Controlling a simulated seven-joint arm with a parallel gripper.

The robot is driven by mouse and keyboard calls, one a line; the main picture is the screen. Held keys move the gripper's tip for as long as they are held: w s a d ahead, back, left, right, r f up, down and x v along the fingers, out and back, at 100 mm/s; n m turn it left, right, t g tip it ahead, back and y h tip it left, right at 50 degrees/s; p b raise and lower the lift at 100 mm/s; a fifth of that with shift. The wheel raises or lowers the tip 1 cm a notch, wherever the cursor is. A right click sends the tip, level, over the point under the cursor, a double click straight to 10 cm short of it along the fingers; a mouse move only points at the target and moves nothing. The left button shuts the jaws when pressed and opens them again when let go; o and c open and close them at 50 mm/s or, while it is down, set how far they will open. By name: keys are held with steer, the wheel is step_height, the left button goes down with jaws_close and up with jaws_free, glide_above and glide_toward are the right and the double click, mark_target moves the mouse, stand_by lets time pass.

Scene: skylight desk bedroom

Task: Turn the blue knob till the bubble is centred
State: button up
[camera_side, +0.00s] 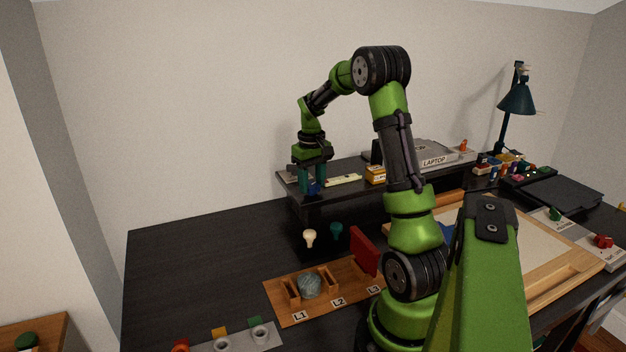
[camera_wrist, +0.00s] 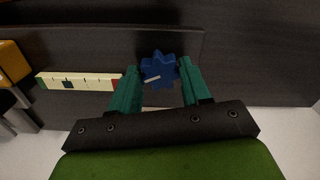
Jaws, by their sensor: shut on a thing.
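The blue knob (camera_wrist: 158,70) is star-shaped with a pale pointer line, and sits at the front of the raised black shelf. My gripper (camera_side: 313,180) points down at the shelf's left end in the side view. A pale level strip (camera_wrist: 80,81) with coloured ends and a dark mark lies left of the knob in the wrist view; it also shows in the side view (camera_side: 343,180). The bubble is too small to make out for certain.
A yellow box (camera_side: 375,174) stands beside the strip on the shelf (camera_side: 350,194). A laptop (camera_side: 432,158) lies farther right. The left desk area is clear.

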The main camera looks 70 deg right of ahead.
steer(key=m, duration=0.3)
steer(key=shift+m, duration=0.4)
steer(key=shift+f, duration=0.1)
steer(key=o, duration=1.1)
steer(key=shift+c, duration=0.2)
step_height(320, 180, up, 17)
steer(key=shift+a, duration=0.1)
